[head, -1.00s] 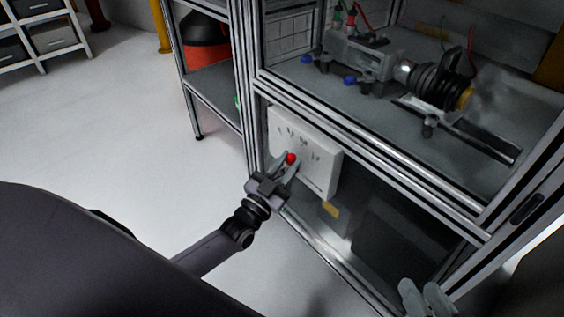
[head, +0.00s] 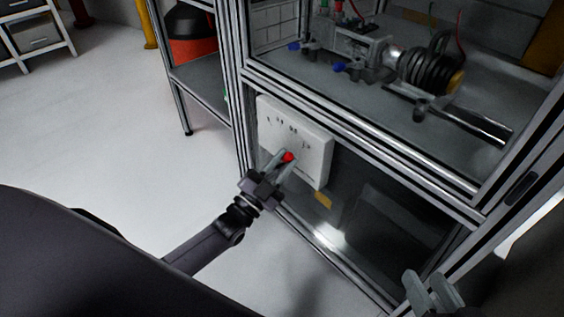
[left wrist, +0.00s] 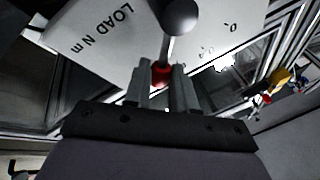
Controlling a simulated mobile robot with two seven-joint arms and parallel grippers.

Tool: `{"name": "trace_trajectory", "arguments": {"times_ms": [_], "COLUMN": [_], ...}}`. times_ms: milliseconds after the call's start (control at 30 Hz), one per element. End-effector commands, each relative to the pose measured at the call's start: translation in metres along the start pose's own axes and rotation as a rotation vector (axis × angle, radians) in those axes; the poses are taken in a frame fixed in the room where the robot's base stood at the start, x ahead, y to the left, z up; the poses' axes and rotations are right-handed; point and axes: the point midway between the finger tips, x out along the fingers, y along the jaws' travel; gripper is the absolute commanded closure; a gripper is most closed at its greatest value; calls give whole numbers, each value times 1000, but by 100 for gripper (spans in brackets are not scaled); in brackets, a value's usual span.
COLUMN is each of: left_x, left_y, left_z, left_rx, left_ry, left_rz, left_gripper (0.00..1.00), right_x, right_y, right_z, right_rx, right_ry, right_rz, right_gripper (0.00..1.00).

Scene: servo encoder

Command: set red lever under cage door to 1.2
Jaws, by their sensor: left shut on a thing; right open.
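The white lever panel (head: 312,160) is mounted on the cage frame below the upper bay. It carries dark scale marks, and in the left wrist view the panel (left wrist: 92,45) shows the words "LOAD N m". The red lever (head: 288,157) shows as a red knob on the panel's face; in the left wrist view its red part (left wrist: 162,74) sits between my fingers. A dark grey ball (left wrist: 180,16) on a stem stands just beyond it. My left gripper (head: 280,162) is shut on the red lever. My right gripper (head: 434,290) is open and empty at the bottom right. The lever's exact scale reading is not legible.
The metal cage frame (head: 350,130) runs across above the panel. Behind it is a bench with a motor and a black bellows coupling (head: 425,68). A shelf with an orange-red bin (head: 192,48) stands left.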

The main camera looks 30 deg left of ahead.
Motion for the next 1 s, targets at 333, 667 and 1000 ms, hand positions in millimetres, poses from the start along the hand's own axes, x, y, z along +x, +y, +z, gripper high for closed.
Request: {"name": "trace_trajectory", "arguments": {"times_ms": [333, 667, 1000], "left_x": [-1, -11, -63], "left_y": [1, 0, 0], "left_z": [0, 0, 0], "left_rx": [3, 2, 2], "left_ry": [0, -2, -3], "left_rz": [4, 3, 4], "left_gripper": [49, 49, 49], "right_x": [0, 0, 3], "right_y": [1, -1, -8], "right_z": [3, 1, 5], "right_rx": [1, 8, 60], "right_ry": [-6, -12, -54], "right_rz": [1, -3, -30], "right_gripper": [57, 57, 57]}}
